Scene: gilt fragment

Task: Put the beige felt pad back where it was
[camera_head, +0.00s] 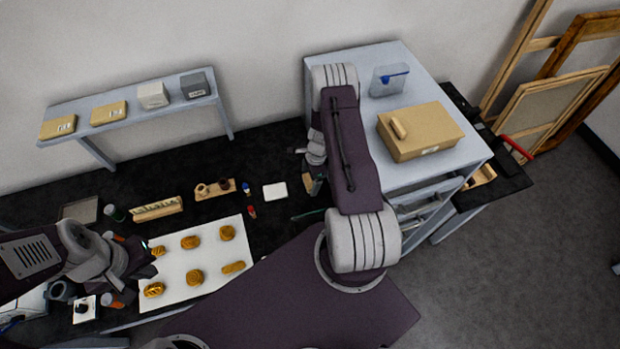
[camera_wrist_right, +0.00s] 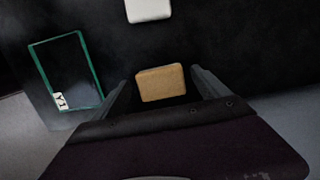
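The beige felt pad (camera_wrist_right: 161,84) is a small tan block in the right wrist view, lying between the fingers of my right gripper (camera_wrist_right: 161,76). A narrow dark gap shows on each side of it, so the gripper looks open around or above it. In the head view a beige patch (camera_head: 307,182) that looks like the pad shows on the black bench, just below my right gripper (camera_head: 299,151). My left gripper (camera_head: 144,264) is at the left edge of the white sheet; whether its fingers are open is unclear.
A green-edged glass piece with a label (camera_wrist_right: 66,72) lies beside the pad. A white block (camera_head: 274,191) lies to its left. The white sheet (camera_head: 210,276) bears several gilt pieces. A grey-blue table (camera_head: 425,82) with a cardboard box (camera_head: 420,131) stands to the right.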

